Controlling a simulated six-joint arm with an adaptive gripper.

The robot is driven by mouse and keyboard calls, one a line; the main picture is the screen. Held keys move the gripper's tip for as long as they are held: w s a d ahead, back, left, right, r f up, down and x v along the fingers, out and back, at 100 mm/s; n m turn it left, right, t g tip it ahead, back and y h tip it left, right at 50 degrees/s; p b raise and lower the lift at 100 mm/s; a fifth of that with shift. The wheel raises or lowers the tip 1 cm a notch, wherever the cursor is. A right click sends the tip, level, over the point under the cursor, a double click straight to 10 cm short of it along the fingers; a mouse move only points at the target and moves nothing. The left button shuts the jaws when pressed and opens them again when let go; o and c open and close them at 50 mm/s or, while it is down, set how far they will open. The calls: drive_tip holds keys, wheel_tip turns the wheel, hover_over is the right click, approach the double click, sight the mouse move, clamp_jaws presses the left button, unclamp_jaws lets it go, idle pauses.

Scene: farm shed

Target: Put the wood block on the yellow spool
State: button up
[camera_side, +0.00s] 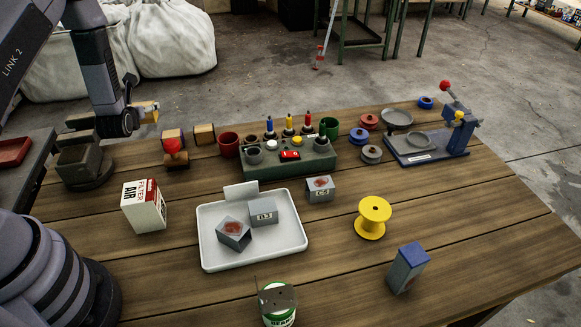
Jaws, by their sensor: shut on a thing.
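My gripper (141,113) is at the upper left, above the table's far left part. It is shut on a tan wood block (151,111), which is small and partly hidden by the gripper. The yellow spool (373,214) stands upright on the right half of the table. My gripper is far to the left of the spool and further back.
Two more wooden blocks (204,134) sit near the back left. A white tray (250,260) holds two grey boxes, and a green control box (290,160) stands behind it. A blue-topped box (407,267) stands in front of the spool. Table space around the spool is clear.

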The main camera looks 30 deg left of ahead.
drive_tip(key=w+d+r+m+t+h, duration=0.1)
drive_tip(key=w+d+r+m+h, duration=0.1)
drive_tip(key=d, duration=0.7)
drive_tip(key=w+d+r+m+t+h, duration=0.1)
drive_tip(key=w+d+m+h, duration=0.15)
drive_tip(key=d, duration=0.75)
drive_tip(key=w+d+r+m+t+h, duration=0.1)
drive_tip(key=d+r+m+h, duration=0.15)
drive_tip(key=d, duration=0.65)
drive_tip(key=s+d+r+m+h, duration=0.25)
drive_tip(key=s+d, duration=0.25)
drive_tip(key=d, duration=0.8)
drive_tip(key=s+d+r+m+h, duration=0.1)
drive_tip(key=s+d+m+h, duration=0.3)
drive_tip(key=d, duration=0.8)
drive_tip(key=n, duration=0.1)
hover_over(375, 208)
drive_tip(key=shift+g, duration=0.4)
drive_tip(key=f, duration=0.8)
drive_tip(key=shift+s+a+f, duration=0.25)
drive_tip(key=shift+s+f, duration=0.05)
drive_tip(key=shift+s, duration=0.05)
drive_tip(key=shift+w+d+f, duration=0.25)
drive_tip(key=shift+w+f, duration=0.05)
drive_tip(key=shift+f, duration=1.65)
drive_tip(key=shift+f, duration=0.15)
